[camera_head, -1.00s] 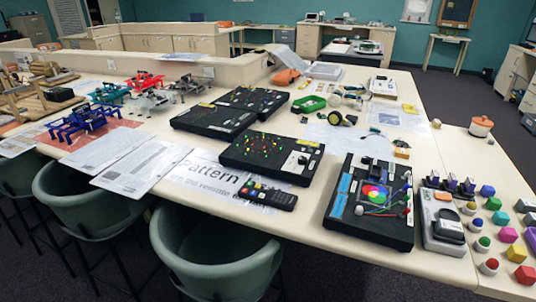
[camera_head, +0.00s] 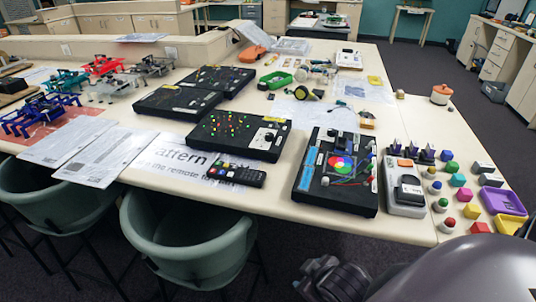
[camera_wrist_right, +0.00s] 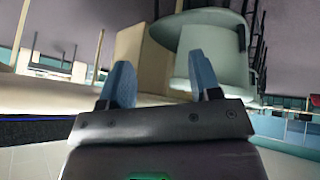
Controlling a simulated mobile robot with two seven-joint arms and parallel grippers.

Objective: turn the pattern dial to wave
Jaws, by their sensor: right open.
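A black board with several small red, yellow and green lights (camera_head: 232,128) lies on the table in the middle of the head view. At its right end is a pale panel with a dark round dial (camera_head: 268,137); its setting is too small to read. A sheet with the word "Pattern" partly showing (camera_head: 170,155) lies in front of the board. My right arm comes in at the lower right of the head view, apart from the board. In the right wrist view, my right gripper (camera_wrist_right: 160,78) is open and empty, its two blue-grey fingers apart. My left gripper is not in view.
A black remote (camera_head: 237,175) lies in front of the board. Two more black boards (camera_head: 178,102) lie behind it. A black board with a colour wheel (camera_head: 338,172) is to its right. Green chairs (camera_head: 190,235) stand along the table's front edge.

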